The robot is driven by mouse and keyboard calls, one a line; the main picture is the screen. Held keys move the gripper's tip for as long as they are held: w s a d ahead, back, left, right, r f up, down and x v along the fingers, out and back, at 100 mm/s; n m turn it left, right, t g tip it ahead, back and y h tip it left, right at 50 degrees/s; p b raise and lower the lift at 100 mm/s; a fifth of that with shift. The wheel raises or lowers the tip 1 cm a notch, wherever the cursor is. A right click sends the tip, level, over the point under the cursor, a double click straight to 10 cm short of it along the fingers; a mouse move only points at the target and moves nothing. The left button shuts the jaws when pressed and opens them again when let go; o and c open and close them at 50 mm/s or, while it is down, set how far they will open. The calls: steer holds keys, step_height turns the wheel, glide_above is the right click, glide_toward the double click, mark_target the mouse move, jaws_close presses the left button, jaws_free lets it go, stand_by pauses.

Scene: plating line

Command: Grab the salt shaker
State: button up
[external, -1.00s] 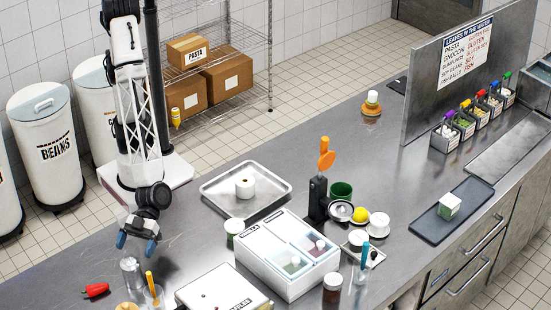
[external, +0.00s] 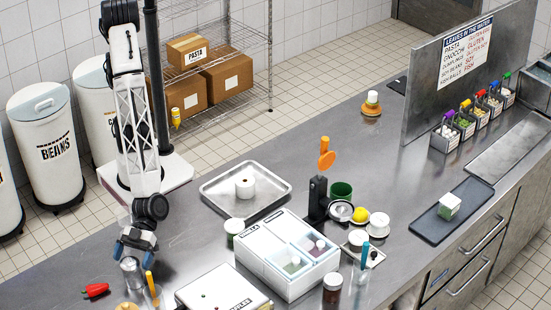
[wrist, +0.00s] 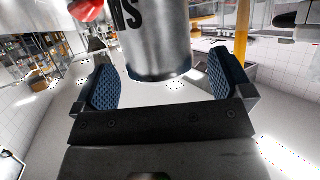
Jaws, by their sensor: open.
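The salt shaker (external: 130,274) is a small silvery cylinder standing on the steel counter at the front left, partly covered by my gripper in the external view. My gripper (external: 135,257) points down at it with blue fingertips apart.
A red pepper (external: 95,290) lies just left of the shaker. A container with an orange-yellow handle (external: 151,291) stands close on its right. A white box (external: 222,292) and a white two-compartment bin (external: 285,262) are farther right.

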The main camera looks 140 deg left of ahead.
steer(key=shift+x, duration=1.05)
steer(key=shift+c, duration=0.5)
steer(key=c, duration=1)
